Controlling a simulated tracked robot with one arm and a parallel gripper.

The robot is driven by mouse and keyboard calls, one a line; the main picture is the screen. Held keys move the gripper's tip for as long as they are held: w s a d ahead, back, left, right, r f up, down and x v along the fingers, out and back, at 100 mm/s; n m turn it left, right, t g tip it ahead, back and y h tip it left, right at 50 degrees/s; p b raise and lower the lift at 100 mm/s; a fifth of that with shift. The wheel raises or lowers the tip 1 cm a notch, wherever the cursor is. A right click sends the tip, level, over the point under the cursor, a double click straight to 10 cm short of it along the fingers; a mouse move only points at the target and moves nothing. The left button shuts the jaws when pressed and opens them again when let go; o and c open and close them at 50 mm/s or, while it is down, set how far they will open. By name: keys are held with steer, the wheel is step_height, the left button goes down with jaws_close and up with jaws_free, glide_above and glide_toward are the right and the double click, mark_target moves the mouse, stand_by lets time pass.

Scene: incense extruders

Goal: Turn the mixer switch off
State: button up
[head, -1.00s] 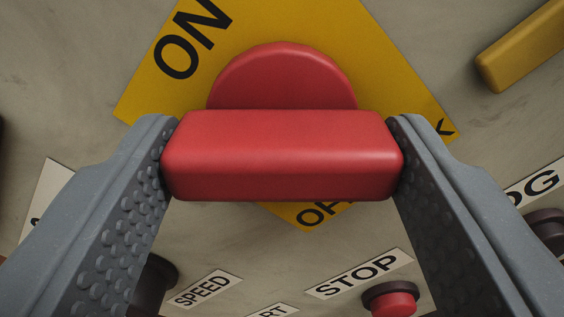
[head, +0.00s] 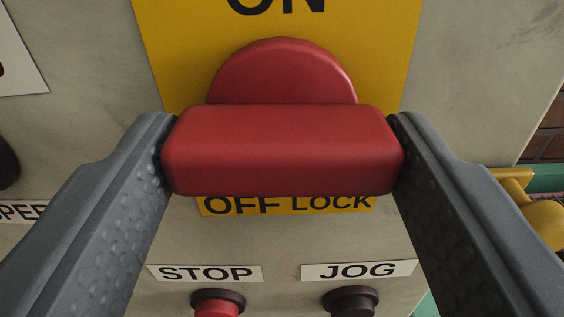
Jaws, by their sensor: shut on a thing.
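The mixer switch is a red handle (head: 283,150) with a round red hub (head: 283,72) behind it, on a yellow plate (head: 180,50). ON is printed on the plate above the handle, partly cut off by the frame's top. OFF LOCK is printed just below the handle, its top edge partly hidden. The handle lies level across the plate, parallel to the lettering. My gripper (head: 283,150) is shut on the handle, with a grey finger pressed against each end.
Below the plate are a red button (head: 217,304) under a STOP label (head: 205,273) and a dark button (head: 350,302) under a JOG label (head: 359,271). A yellow part (head: 540,215) stands at the right, past the panel's edge.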

steer(key=shift+f+n, duration=0.25)
steer(key=shift+n, duration=0.05)
stand_by(0.4)
steer(key=o, duration=1)
steer(key=shift+r, duration=0.1)
steer(key=shift+s, duration=0.1)
steer(key=s+b, duration=0.7)
steer(key=s, duration=0.6)
steer(key=shift+s+a, duration=0.2)
steer(key=shift+s, duration=0.1)
